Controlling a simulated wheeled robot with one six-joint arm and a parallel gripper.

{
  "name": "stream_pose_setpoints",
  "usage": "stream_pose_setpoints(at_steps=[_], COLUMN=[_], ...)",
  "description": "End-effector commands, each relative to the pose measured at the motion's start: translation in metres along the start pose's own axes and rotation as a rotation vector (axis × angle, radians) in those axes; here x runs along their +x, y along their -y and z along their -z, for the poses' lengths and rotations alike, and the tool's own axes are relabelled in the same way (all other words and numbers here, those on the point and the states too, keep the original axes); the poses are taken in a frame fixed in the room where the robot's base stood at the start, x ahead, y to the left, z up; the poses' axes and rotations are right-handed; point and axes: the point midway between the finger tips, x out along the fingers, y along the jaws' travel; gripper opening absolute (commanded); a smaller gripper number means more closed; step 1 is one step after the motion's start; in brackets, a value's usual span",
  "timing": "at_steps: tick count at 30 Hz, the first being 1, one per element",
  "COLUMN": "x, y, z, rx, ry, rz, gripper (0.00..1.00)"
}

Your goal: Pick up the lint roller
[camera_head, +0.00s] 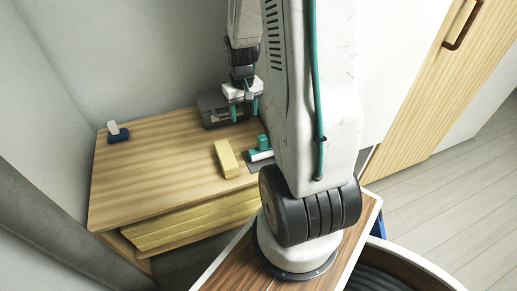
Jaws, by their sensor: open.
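What looks like the lint roller (260,155), a white roll with a teal part behind it, lies near the right edge of the wooden cabinet top (160,180). My arm hides part of that area. My gripper (244,109) points down with its two teal fingers apart and nothing visible between them. In the picture it is above and slightly left of the roller, in front of the grey box. Its exact height over the top cannot be told.
A yellow block (227,159) lies just left of the roller. A grey box (213,110) stands at the back, by the wall. A dark blue item with a white upper part (117,132) sits at the far left. The left and middle of the top are clear.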

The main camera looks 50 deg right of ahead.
Motion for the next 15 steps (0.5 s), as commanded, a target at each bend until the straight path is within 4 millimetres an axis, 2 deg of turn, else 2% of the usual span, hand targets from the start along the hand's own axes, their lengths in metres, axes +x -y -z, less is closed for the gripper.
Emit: stream_pose_setpoints(at_steps=[1,6,10,15], x=[0.023,0.073,0.091,0.110], y=[-0.016,-0.051,-0.063,-0.066], z=[0.001,0.002,0.001,0.000], rx=[0.029,0.086,0.104,0.107], ry=[0.015,0.022,0.024,0.026], rz=[0.002,0.003,0.004,0.004], gripper=[0.56,0.56,0.56,0.56])
